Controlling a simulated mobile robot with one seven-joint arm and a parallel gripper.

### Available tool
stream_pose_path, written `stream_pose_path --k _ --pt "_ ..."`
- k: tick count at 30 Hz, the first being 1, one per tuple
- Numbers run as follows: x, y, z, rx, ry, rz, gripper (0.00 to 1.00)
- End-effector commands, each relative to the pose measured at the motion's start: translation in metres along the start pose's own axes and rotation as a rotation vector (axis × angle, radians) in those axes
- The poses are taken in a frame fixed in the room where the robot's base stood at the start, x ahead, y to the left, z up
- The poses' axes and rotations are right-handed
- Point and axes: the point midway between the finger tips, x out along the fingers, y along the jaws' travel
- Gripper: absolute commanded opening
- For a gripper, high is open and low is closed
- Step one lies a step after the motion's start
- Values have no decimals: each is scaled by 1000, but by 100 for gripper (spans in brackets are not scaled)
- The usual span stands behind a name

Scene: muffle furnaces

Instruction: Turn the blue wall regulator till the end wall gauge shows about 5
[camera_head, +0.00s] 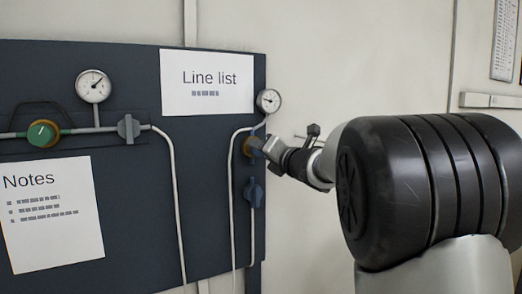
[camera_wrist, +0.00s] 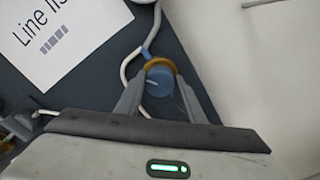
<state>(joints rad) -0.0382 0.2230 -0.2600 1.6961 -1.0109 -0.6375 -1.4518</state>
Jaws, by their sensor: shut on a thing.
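The blue wall regulator (camera_wrist: 159,82) has a yellow-brown ring behind it and a pale mark on its face in the wrist view. My gripper (camera_wrist: 160,98) has one finger on each side of the blue knob and is shut on it. In the head view my gripper (camera_head: 264,147) reaches the panel's right edge and hides most of the regulator. A small round gauge (camera_head: 268,101) sits just above the regulator, at the panel's end. Its face is too small to read.
A blue valve handle (camera_head: 254,193) sits below the regulator on the same pipe. To the left are a green knob (camera_head: 42,133), a larger gauge (camera_head: 93,86) and a grey valve handle (camera_head: 129,129). Paper sheets titled Line list (camera_head: 207,98) and Notes (camera_head: 55,228) hang on the dark panel (camera_head: 130,190).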

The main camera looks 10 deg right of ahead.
Motion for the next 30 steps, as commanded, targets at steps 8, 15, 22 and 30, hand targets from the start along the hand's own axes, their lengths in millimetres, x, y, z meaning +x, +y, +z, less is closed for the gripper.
stream_pose_path --k 8,15,22,30 --pt "0 0 1 262 0 -2 13" --pt "0 0 1 490 0 -2 13" --pt "0 0 1 709 0 -2 13" --pt "0 0 1 965 0 -2 13"
